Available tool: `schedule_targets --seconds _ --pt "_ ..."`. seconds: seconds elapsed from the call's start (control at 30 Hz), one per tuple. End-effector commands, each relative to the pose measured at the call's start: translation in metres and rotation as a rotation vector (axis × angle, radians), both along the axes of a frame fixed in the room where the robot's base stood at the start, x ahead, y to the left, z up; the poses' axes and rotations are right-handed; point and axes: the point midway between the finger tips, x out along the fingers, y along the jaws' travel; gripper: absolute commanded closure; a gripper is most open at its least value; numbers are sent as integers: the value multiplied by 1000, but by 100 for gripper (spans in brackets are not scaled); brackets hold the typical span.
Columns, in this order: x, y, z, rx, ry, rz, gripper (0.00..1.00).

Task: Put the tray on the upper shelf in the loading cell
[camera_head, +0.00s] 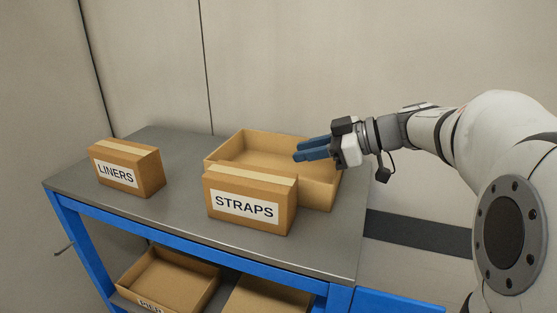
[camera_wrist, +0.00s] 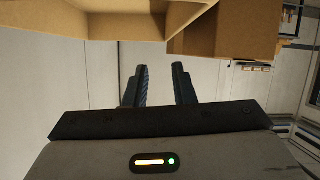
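An open cardboard tray (camera_head: 222,147) rests on the upper shelf (camera_head: 75,184) of the blue-framed rack, partly hidden behind the STRAPS box (camera_head: 222,187). It looks empty where I can see inside. My gripper (camera_head: 297,152) reaches in from the right, and its blue fingers appear over the tray's right part in the head view. In the wrist view my gripper (camera_wrist: 158,70) has its two fingers apart with nothing between them. Cardboard (camera_wrist: 110,22) fills the top of that view, close to the fingertips; I cannot tell whether they touch.
A LINERS box (camera_head: 145,174) stands at the left of the upper shelf. Below, the lower shelf holds a labelled open tray (camera_head: 208,285) and another cardboard container (camera_head: 265,297). A plain wall (camera_head: 300,60) stands behind the rack. Some bare shelf shows between the boxes.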

Motion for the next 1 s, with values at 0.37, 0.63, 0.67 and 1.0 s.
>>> schedule_targets --seconds 0.37,0.63,0.67,1.0 --pt "-19 9 -23 -34 133 116 77" --pt "-10 37 -41 -33 132 112 77" --pt "-9 41 -43 -34 133 113 77" --pt "-5 57 -52 -33 129 106 77"
